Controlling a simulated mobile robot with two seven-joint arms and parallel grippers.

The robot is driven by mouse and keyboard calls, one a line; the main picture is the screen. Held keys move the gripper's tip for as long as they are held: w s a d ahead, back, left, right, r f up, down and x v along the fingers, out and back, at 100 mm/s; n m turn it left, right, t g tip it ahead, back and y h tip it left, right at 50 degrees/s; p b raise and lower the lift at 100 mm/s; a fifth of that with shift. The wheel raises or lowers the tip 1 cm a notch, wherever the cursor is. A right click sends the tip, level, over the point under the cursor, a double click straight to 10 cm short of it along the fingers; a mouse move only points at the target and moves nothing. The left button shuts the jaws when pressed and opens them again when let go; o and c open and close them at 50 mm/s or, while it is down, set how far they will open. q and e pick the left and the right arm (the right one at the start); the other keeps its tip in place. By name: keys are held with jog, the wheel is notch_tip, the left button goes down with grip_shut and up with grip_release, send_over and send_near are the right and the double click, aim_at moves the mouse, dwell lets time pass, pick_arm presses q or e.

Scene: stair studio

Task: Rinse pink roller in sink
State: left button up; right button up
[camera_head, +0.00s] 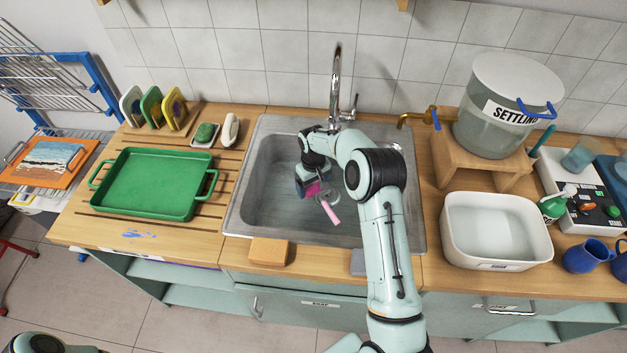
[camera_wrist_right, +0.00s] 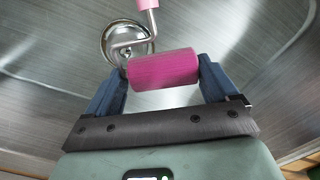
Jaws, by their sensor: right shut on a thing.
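The pink roller has a magenta cylinder, a bent metal rod and a pale pink handle (camera_head: 330,212). My right gripper (camera_head: 308,188) is down inside the metal sink (camera_head: 268,205) and is shut on the roller. In the right wrist view the cylinder (camera_wrist_right: 163,69) sits between the two blue fingers (camera_wrist_right: 163,85), with the handle pointing away past the round drain (camera_wrist_right: 128,42). The tall chrome faucet (camera_head: 337,80) stands at the back of the sink. I cannot tell whether water is running. My left gripper is not in view.
A green tray (camera_head: 145,182) and a sponge dish (camera_head: 205,135) are left of the sink. A white tub (camera_head: 497,225) and a lidded bucket (camera_head: 505,110) on a wooden stand are right. A tan block (camera_head: 268,251) lies at the front edge.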

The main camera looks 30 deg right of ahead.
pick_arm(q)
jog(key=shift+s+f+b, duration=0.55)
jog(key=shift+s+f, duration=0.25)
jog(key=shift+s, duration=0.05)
pick_arm(e)
jog(key=shift+f, duration=2.55)
jog(key=shift+w+r+p, duration=0.1)
jog(key=shift+r+p, duration=0.95)
jog(key=shift+r, duration=4.45)
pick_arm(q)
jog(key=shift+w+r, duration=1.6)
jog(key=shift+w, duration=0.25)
pick_arm(e)
jog(key=shift+r, duration=2.7)
jog(key=shift+r, duration=2)
